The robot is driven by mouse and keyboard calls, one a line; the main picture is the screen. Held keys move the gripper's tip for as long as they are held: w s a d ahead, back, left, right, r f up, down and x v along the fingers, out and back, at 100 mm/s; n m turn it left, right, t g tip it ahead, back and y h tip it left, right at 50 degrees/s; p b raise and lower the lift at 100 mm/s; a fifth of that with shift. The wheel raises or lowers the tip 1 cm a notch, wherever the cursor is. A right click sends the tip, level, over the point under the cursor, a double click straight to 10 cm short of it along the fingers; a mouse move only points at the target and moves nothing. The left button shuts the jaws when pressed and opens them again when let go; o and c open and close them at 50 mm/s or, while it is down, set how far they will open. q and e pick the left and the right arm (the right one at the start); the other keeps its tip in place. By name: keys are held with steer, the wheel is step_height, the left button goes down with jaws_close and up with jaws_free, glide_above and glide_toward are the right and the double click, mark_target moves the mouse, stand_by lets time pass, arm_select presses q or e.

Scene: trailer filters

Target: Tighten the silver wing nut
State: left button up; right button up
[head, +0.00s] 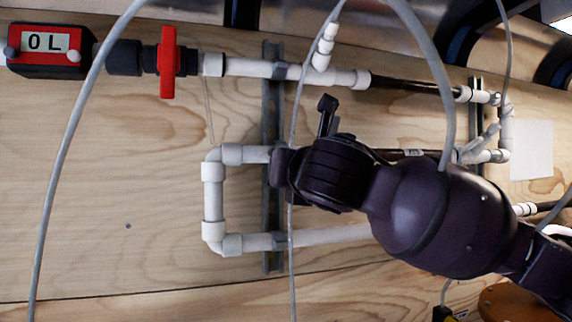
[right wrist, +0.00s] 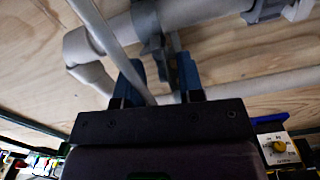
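I cannot make out the silver wing nut in either view; my right arm covers part of the pipework in the head view. My right gripper (head: 283,168) is in front of the vertical metal strut, at the middle white pipe (head: 245,154). In the right wrist view its two blue fingers (right wrist: 160,78) stand apart, with the grey strut and clamp (right wrist: 152,40) beyond the gap. I see nothing clearly held, and cannot tell whether the fingers touch anything. My left gripper is not in view.
White pipes are fixed to a wooden wall (head: 110,190). A red valve handle (head: 168,62) and a meter reading 0 L (head: 45,42) are at upper left. Loose grey cables (head: 62,165) hang in front.

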steer(key=shift+w+a, duration=0.15)
steer(key=shift+w, duration=0.45)
jaws_close()
steer(key=shift+m, duration=0.4)
steer(key=m+b, duration=0.1)
steer(key=m, duration=1.3)
steer(key=shift+b, duration=0.3)
steer(key=shift+m, duration=0.4)
